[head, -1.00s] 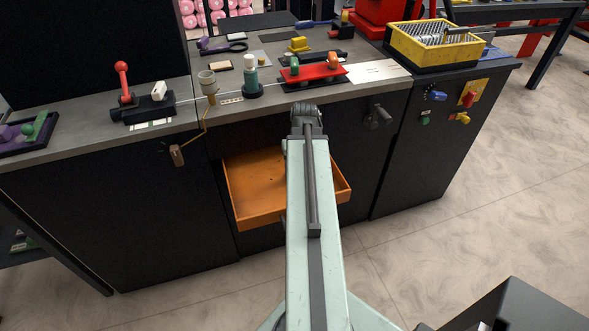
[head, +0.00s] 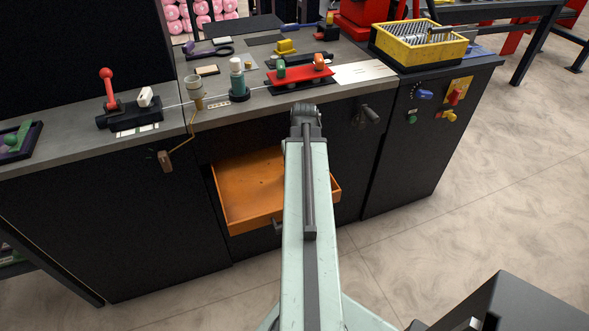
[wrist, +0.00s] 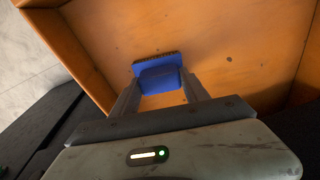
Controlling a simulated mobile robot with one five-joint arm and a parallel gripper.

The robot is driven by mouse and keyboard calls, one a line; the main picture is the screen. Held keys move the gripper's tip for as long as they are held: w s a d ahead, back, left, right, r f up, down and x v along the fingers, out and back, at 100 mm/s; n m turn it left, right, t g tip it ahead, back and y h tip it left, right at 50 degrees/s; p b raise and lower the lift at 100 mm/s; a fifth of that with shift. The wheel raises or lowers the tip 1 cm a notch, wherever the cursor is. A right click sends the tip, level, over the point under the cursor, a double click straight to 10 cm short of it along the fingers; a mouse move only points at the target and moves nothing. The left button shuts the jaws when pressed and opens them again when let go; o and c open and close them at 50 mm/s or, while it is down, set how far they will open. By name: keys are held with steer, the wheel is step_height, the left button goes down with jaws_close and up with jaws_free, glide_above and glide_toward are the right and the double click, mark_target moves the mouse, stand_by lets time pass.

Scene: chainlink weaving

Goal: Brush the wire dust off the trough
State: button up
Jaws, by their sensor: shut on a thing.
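The trough is an open orange tray (head: 233,190) standing out from the front of the dark bench in the head view. Its orange floor and walls also fill much of the wrist view (wrist: 240,40). A few small dark specks (wrist: 229,58) show on its floor. My gripper (wrist: 160,88) is shut on a blue brush (wrist: 158,75) with a dark bristle edge, over the trough floor. I cannot tell whether the bristles touch the floor. In the head view my arm hides the gripper, the brush and part of the trough.
A crank with a brown handle (head: 165,160) hangs left of the trough. A yellow bin (head: 420,45) stands at the right.

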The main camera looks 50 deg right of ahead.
steer(key=shift+s+d, duration=0.4)
steer(key=shift+d, duration=0.35)
steer(key=shift+a, duration=0.1)
steer(key=shift+w+a, duration=0.6)
steer(key=shift+a, duration=0.35)
steer(key=shift+w+a, duration=0.55)
steer(key=shift+a, duration=0.35)
steer(key=shift+w+a, duration=0.6)
steer(key=shift+a, duration=0.45)
steer(key=shift+w+r, duration=0.1)
